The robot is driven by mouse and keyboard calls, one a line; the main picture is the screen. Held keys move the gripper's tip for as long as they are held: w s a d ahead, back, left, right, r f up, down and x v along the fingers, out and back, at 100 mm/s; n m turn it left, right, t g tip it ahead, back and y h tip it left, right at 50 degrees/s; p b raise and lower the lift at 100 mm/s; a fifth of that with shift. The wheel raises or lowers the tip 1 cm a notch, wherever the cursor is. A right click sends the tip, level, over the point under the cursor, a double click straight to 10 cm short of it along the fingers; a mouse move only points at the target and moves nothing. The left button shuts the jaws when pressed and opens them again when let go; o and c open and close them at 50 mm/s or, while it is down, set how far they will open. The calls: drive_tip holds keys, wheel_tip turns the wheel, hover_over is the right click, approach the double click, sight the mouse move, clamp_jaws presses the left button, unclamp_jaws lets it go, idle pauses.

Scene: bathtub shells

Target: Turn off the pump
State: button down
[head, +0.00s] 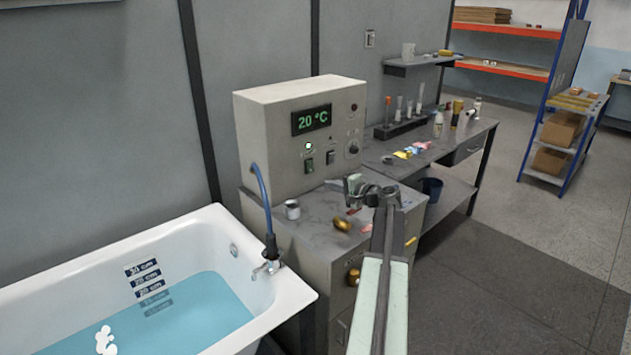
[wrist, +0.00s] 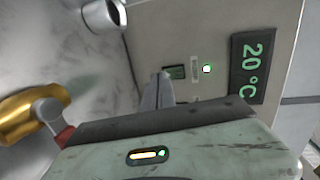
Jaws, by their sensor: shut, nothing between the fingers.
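The grey control box (head: 282,140) stands on the cabinet, with a green display (head: 312,120) reading 20 °C. My gripper (head: 352,184) is shut and empty in front of the box. The fingers hide part of the panel.
A blue hose (head: 262,195) runs from the box to the tap at the bathtub (head: 293,292), which holds water. On the cabinet top are a metal cup (head: 292,210) and a golden object (head: 342,225). A workbench (head: 445,150) with bottles stands to the right.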

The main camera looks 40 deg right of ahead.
sight(311, 170)
drive_tip(key=shift+m+t+h, duration=0.3)
drive_tip(key=shift+m+h, duration=0.2)
drive_tip(key=s+d, duration=0.1)
drive_tip(key=s+d+r, duration=0.1)
drive_tip(key=d, duration=0.1)
drive_tip(key=shift+s+d, duration=0.1)
drive_tip(key=shift+d, duration=0.15)
drive_tip(key=w, duration=0.4)
drive_tip(key=w+f+b, duration=0.1)
drive_tip(key=w, duration=0.4)
drive_tip(key=w+d+f+b, duration=0.1)
drive_tip(key=w, duration=0.4)
